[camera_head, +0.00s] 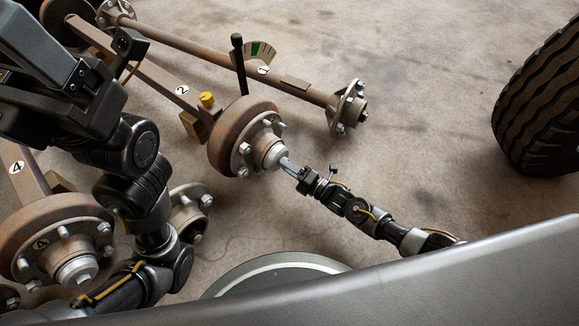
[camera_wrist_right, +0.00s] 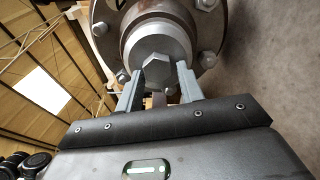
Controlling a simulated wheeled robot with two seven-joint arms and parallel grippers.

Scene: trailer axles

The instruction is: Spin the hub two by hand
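Hub two (camera_head: 268,150) is a rusty round hub with a studded face and a pale hex-ended cap, on the axle marked 2 (camera_head: 183,90) in the head view. My right gripper (camera_head: 288,165) reaches its cap from the lower right. In the right wrist view, the hex cap (camera_wrist_right: 157,68) lies just ahead of the fingertips of my right gripper (camera_wrist_right: 160,72). The two fingers are apart, with a gap between them. I cannot tell whether they touch the cap. My left arm stands at the left, but its fingers are not visible.
Another axle with a studded hub (camera_head: 348,108) lies behind. A hub marked 4 (camera_head: 62,245) is at lower left. A large tyre (camera_head: 542,105) stands right; bare floor lies between.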

